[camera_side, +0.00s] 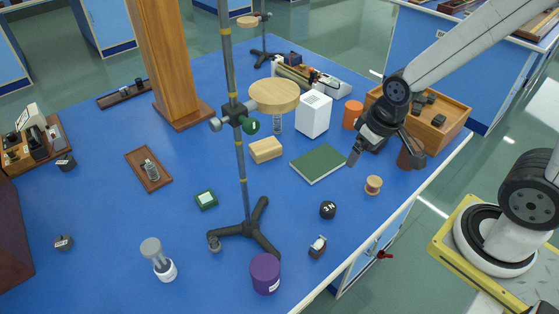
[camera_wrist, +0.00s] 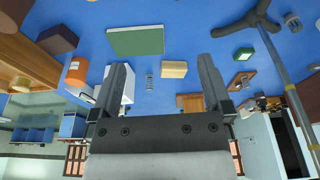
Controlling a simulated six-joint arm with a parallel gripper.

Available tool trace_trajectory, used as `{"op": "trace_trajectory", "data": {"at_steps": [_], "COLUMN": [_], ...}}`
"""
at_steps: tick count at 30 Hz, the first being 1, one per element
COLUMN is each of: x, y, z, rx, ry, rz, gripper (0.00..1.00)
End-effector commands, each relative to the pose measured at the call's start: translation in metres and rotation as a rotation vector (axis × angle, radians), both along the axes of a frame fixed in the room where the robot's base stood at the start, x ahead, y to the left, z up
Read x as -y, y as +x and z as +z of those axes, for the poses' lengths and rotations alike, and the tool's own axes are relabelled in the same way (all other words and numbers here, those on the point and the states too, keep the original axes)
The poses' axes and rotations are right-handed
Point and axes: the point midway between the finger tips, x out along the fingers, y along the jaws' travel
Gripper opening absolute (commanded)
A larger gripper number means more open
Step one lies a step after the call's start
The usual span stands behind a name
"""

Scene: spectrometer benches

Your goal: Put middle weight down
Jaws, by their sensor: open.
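A black round weight (camera_side: 328,209) with white lettering stands on the blue bench, right of the stand's foot. A dark small weight (camera_side: 65,163) sits at the left, and another dark one (camera_side: 64,242) sits lower left. Several small dark pieces (camera_side: 430,100) lie on the wooden box. I cannot tell which of these is the middle weight. My gripper (camera_side: 384,155) is above the right part of the bench, between the green book and the wooden box. In the wrist view its fingers (camera_wrist: 162,66) are wide apart with nothing held between them.
The retort stand (camera_side: 240,160) rises mid-bench with a round wooden plate. A green book (camera_side: 318,163), white box (camera_side: 314,115), orange cylinder (camera_side: 352,115), wooden spool (camera_side: 373,185) and purple cylinder (camera_side: 265,273) stand around. The wooden box (camera_side: 450,122) is at right. Front-left bench is mostly clear.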

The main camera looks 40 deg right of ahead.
Motion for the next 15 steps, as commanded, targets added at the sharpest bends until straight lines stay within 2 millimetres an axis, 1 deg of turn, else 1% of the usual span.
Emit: {"op": "trace_trajectory", "data": {"at_steps": [5, 8, 11, 14, 15], "x": [0.006, 0.016, 0.032, 0.057, 0.069], "y": [0.008, 0.021, 0.039, 0.062, 0.071], "z": [0.001, 0.002, 0.004, 0.005, 0.005], "rx": [0.001, 0.002, 0.004, 0.007, 0.008], "ry": [0.000, 0.000, 0.001, 0.000, 0.000], "rz": [-0.022, -0.056, -0.108, -0.176, -0.206], "gripper": [1.00, 1.00, 1.00, 1.00, 1.00]}}
